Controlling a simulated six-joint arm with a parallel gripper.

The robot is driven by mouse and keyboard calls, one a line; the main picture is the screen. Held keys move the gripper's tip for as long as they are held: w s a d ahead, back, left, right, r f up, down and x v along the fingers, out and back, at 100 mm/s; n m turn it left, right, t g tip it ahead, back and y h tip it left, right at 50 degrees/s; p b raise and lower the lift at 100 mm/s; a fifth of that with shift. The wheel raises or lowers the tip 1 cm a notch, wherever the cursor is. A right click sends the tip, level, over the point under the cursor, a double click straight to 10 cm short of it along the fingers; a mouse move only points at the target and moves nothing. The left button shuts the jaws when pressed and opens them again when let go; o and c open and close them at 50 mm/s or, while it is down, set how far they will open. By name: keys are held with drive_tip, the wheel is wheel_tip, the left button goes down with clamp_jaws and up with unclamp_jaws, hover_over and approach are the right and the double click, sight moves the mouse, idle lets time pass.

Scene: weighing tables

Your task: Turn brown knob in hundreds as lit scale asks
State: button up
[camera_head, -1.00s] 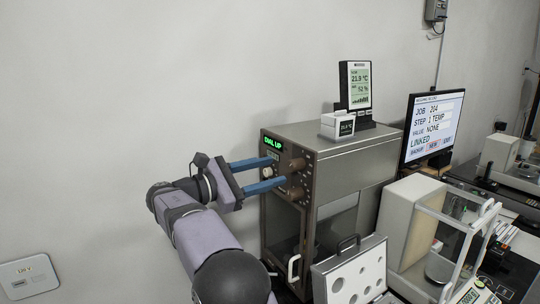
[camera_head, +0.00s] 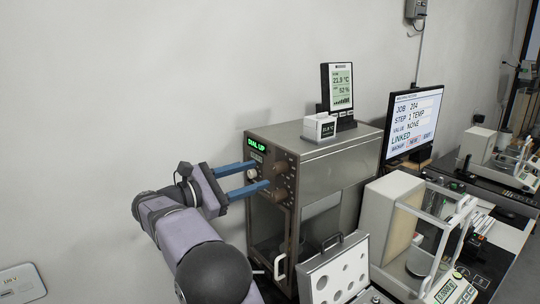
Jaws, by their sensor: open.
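The old balance (camera_head: 315,155) is a grey-brown metal cabinet with a brown front panel. A green lit display at the top of its panel reads "DIAL UP" (camera_head: 256,144). Brown knobs sit on the panel, an upper one (camera_head: 281,167) and a lower one (camera_head: 278,194); a pale knob (camera_head: 252,175) is at its left. My gripper (camera_head: 262,175) has two blue fingers, spread apart and empty, pointing right at the panel. The upper finger ends near the display and pale knob, the lower one just left of the lower brown knob. I cannot tell whether they touch anything.
A monitor (camera_head: 410,124) shows job 204, step 1 TEMP, value NONE. A climate display (camera_head: 341,86) and a small white box (camera_head: 319,127) stand on the cabinet. An open weight case (camera_head: 333,270) and a glass-sided balance (camera_head: 393,215) stand in front, right.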

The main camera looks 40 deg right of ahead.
sight(273, 170)
drive_tip(key=shift+d+p, duration=0.1)
drive_tip(key=shift+p, duration=0.35)
drive_tip(key=d+p, duration=0.2)
drive_tip(key=d, duration=0.3)
drive_tip(key=shift+s+d+r, duration=0.1)
drive_tip(key=shift+d+r, duration=0.05)
drive_tip(key=shift+d, duration=0.1)
drive_tip(key=shift+d+p, duration=0.55)
drive_tip(key=shift+d, duration=0.3)
drive_tip(key=c, duration=1.1)
